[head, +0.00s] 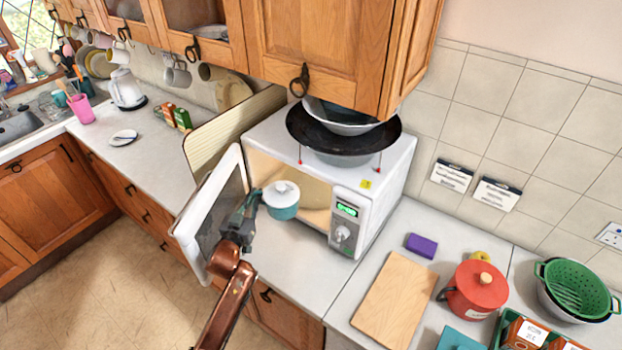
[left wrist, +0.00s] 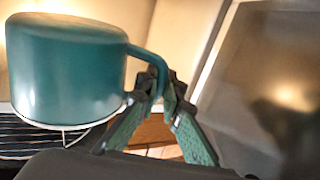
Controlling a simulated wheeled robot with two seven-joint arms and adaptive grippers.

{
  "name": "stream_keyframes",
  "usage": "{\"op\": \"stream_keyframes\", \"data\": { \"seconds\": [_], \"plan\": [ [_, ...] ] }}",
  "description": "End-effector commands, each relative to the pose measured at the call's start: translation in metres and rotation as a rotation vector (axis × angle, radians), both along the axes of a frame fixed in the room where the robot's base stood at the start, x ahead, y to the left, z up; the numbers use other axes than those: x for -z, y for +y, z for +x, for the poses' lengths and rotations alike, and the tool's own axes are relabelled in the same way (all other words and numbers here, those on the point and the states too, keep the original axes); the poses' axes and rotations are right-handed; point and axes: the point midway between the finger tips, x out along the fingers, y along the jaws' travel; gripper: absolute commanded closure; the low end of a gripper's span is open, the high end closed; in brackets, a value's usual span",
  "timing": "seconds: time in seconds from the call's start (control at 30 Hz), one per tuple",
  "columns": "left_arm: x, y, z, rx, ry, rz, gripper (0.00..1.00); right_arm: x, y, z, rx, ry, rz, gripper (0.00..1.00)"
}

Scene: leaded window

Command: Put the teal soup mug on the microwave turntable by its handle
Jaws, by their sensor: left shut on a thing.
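The teal soup mug (head: 283,209) has a pale round top and is at the open front of the white microwave (head: 365,210). In the left wrist view the mug (left wrist: 70,72) looks upright, with its handle (left wrist: 152,62) toward my gripper. My left gripper (head: 252,203) comes in between the open door and the mug. Its fingers (left wrist: 160,100) are shut on the handle. The turntable cannot be made out clearly in the head view; I cannot tell whether the mug touches anything below.
The microwave door (head: 213,212) stands open, close left of my gripper. Bowls and a dark plate (head: 342,132) are stacked on the microwave. A cutting board (head: 395,300), purple sponge (head: 422,246) and red pot (head: 478,290) stand on the right counter.

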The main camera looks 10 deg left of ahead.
Motion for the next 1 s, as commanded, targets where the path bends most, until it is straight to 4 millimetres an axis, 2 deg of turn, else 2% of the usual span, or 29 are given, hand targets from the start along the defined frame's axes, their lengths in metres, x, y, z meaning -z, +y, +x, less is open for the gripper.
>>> {"op": "stream_keyframes", "data": {
  "seconds": [0.17,0.6,0.8,0.97,1.0],
  "plan": [
    [-0.002,-0.007,0.021,0.01,-0.008,-0.003,1.0,-0.002,-0.001,0.0,0.0,0.0,-0.001,0.86],
    [-0.002,-0.049,0.118,0.01,-0.007,-0.003,1.0,0.005,-0.001,-0.001,-0.001,0.003,0.0,0.86],
    [-0.002,-0.066,0.157,0.011,-0.006,-0.003,1.0,0.01,-0.001,-0.002,-0.001,0.004,-0.001,0.86],
    [-0.001,-0.076,0.183,0.01,-0.007,-0.002,1.0,0.016,-0.001,-0.003,-0.001,0.006,-0.001,0.86],
    [0.008,-0.075,0.182,0.008,-0.001,-0.003,1.0,0.017,-0.001,-0.004,-0.001,0.006,-0.001,0.86]
  ]
}}
